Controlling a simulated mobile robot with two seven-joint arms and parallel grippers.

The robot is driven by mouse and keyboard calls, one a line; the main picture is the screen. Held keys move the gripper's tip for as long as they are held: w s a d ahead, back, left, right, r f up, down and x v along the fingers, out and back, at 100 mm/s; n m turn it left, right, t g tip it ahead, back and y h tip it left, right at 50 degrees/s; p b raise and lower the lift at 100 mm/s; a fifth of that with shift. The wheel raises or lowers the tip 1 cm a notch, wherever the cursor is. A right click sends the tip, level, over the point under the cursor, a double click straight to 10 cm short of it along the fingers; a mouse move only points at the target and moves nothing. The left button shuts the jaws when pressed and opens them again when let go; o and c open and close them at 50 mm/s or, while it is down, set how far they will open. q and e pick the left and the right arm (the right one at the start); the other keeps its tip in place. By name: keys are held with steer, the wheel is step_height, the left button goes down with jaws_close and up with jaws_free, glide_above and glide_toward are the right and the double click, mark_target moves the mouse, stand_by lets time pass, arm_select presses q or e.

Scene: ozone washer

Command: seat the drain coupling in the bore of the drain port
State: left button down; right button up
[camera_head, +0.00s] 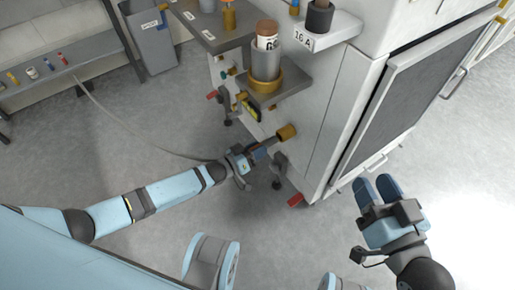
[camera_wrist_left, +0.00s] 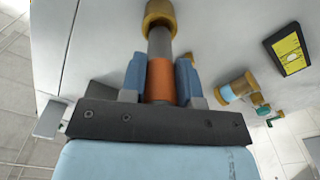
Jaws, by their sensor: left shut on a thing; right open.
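The drain port is a brass-coloured cylinder (camera_head: 287,131) low on the white cabinet; it also shows at the top of the left wrist view (camera_wrist_left: 160,12). My left gripper (camera_head: 256,154) is shut on the drain coupling, a grey tube (camera_wrist_left: 160,42) with an orange-brown band (camera_wrist_left: 160,85) between the blue fingers. The coupling's grey end points at the port and meets its brass rim in the left wrist view. I cannot tell how far it is inside, as the bore is hidden. My right gripper (camera_head: 378,190) is open and empty, out over the floor.
The white cabinet (camera_head: 345,110) has a dark door at right. A shelf holding a grey canister (camera_head: 265,62) juts out above the port. A thin hose or cable (camera_head: 130,125) trails from the left bench. Brass fittings (camera_wrist_left: 238,88) sit beside the port.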

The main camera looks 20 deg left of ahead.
mark_target(272, 141)
steer(key=shift+r, duration=0.15)
arm_select(q)
steer(key=shift+b+x, duration=1.05)
steer(key=shift+x, duration=1.7)
arm_select(e)
steer(key=shift+f, duration=1.1)
arm_select(q)
steer(key=c, duration=0.8)
jaws_free()
arm_select(e)
steer(key=shift+f, duration=0.15)
arm_select(q)
steer(key=shift+p+v, duration=2.25)
steer(key=shift+v, duration=4.6)
arm_select(e)
step_height(272, 141, up, 6)
steer(key=t, duration=0.1)
steer(key=shift+d+m+t, duration=0.2)
steer(key=shift+m+t, duration=0.1)
steer(key=shift+t, duration=0.1)
